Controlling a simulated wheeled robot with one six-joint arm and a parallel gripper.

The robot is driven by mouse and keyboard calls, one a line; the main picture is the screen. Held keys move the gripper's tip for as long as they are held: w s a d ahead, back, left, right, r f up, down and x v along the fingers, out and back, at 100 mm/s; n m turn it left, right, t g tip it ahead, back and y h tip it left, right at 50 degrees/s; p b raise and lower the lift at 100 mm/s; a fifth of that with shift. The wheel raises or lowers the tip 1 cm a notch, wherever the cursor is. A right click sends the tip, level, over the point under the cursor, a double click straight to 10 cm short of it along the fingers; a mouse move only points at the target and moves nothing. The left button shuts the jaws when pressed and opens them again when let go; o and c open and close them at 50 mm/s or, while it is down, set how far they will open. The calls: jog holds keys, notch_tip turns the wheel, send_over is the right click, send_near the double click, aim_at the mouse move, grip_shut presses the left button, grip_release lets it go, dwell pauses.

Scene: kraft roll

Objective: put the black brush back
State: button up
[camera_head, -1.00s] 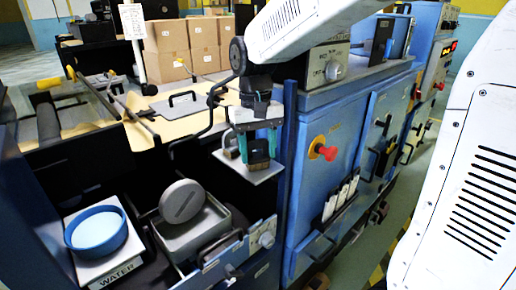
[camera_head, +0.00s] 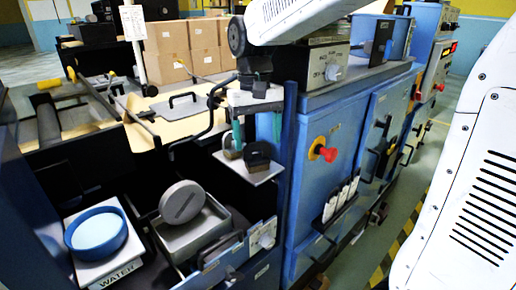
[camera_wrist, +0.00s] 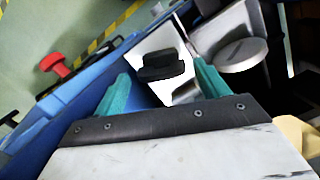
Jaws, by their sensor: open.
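The black brush (camera_head: 257,154) rests on a small light metal shelf (camera_head: 262,177) at the left side of the blue machine. In the wrist view the brush (camera_wrist: 165,68) shows beyond and between the two teal fingertips, with pale shelf surface around it. My gripper (camera_head: 256,137) is open above the brush, fingers spread to either side. Its fingers also show in the wrist view (camera_wrist: 160,78), with gaps between them and the brush. The brush's underside is hidden.
A blue-rimmed water dish (camera_head: 97,232) and a grey tray (camera_head: 195,238) with a round grey disc (camera_head: 182,202) stand at lower left. The blue machine (camera_head: 340,175) with a red knob (camera_head: 328,154) is close on the right. Brown paper (camera_head: 150,112) lies behind.

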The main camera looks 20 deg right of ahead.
notch_tip(320, 180, up, 8)
jog(key=w, duration=0.1)
dwell(1.4)
